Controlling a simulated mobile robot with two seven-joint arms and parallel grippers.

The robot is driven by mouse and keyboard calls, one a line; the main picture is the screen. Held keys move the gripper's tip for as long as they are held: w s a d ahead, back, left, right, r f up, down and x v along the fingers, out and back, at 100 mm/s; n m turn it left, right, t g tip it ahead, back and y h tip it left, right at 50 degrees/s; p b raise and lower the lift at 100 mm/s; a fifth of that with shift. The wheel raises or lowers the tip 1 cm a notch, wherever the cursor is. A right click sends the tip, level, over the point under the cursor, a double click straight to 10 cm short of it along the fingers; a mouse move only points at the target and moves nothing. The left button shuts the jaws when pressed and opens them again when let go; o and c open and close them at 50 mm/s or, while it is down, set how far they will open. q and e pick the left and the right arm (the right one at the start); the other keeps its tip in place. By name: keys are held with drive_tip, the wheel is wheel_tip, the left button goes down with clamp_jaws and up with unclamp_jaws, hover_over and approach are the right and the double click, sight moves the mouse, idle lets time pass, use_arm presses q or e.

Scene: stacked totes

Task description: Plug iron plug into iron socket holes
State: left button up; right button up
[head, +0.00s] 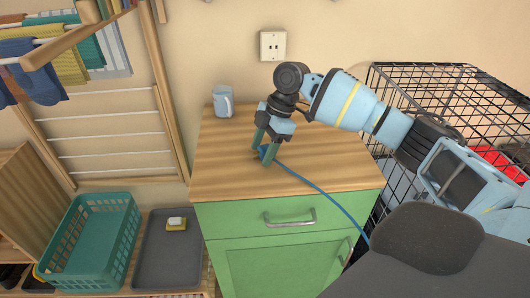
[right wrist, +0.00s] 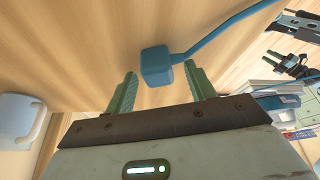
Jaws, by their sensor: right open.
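The blue iron plug (head: 264,152) lies on the wooden cabinet top, with its blue cord running right and over the front edge. My right gripper (head: 263,155) is open above it, fingers pointing down. In the right wrist view, the plug (right wrist: 157,66) shows between and slightly beyond the open green fingertips (right wrist: 162,86), with a gap on each side. The white wall socket (head: 272,46) with its dark holes is on the wall behind the cabinet. A small dark gripper with green fingers (right wrist: 280,60), apparently my left one, shows at the right of the wrist view; its opening is unclear.
A pale blue mug (head: 223,102) stands at the cabinet's back left. A black wire crate (head: 390,85) is at the right. A drying rack (head: 105,125), a teal basket (head: 90,240) and a grey tray (head: 165,258) with a yellow-and-white item are at the left. The cabinet top's front left is clear.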

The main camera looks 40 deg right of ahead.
sight(263, 148)
drive_tip(key=shift+f, duration=0.15)
drive_tip(key=c, duration=1.1)
drive_tip(key=shift+o, duration=0.2)
wheel_tip(263, 148, up, 10)
drive_tip(key=shift+r, duration=0.1)
